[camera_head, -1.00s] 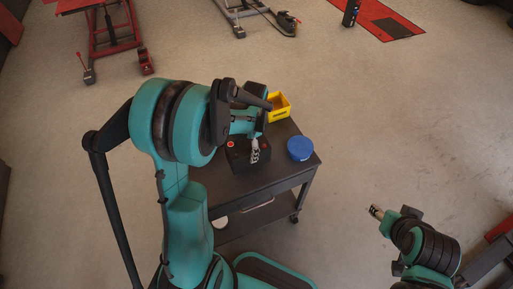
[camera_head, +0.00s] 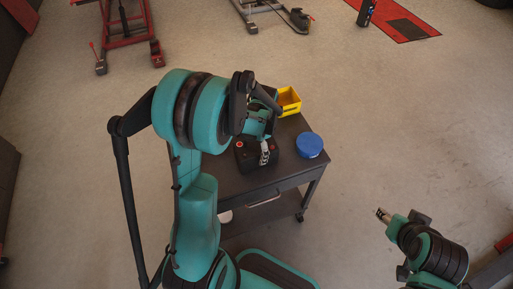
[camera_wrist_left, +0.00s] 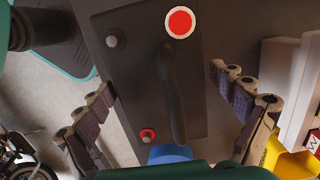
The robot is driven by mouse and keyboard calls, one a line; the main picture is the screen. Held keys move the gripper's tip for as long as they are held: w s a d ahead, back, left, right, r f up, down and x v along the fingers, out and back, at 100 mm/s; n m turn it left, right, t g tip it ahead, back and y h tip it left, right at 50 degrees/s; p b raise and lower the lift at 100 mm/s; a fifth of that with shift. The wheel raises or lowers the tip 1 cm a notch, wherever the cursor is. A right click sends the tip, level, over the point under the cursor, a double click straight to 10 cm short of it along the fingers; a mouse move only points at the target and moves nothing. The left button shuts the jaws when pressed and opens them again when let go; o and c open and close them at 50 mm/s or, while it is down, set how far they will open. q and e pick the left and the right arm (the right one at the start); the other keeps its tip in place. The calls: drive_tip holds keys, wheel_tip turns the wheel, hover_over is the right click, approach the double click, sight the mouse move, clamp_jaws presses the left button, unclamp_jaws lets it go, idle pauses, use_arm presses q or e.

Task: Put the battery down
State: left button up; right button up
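The black battery (camera_head: 243,158), with red terminals, is upright at the cart's top, under my left gripper (camera_head: 264,145). From above I cannot tell whether its base touches the cart top. In the left wrist view the battery (camera_wrist_left: 140,75) shows a dark handle, a red-and-white round mark and a red terminal.
The dark cart (camera_head: 290,172) carries a blue round container (camera_head: 309,146) and a yellow bin (camera_head: 290,101), both close to the battery. A white box (camera_wrist_left: 290,90) shows beside the gripper in the wrist view. Red lifts (camera_head: 128,40) stand farther back. Floor right of the cart is clear.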

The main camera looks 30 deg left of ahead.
use_arm(q)
drive_tip(key=shift+r, duration=0.1)
drive_tip(key=shift+r, duration=0.3)
wheel_tip(320, 180, up, 11)
drive_tip(key=p, duration=0.5)
drive_tip(key=s+d+r+n+t, duration=0.8)
drive_tip(key=s+d+r, duration=0.1)
drive_tip(key=s, duration=0.2)
drive_tip(key=shift+s+d+h, duration=0.3)
drive_tip(key=shift+d+h, duration=0.05)
drive_tip(key=shift+h, duration=0.05)
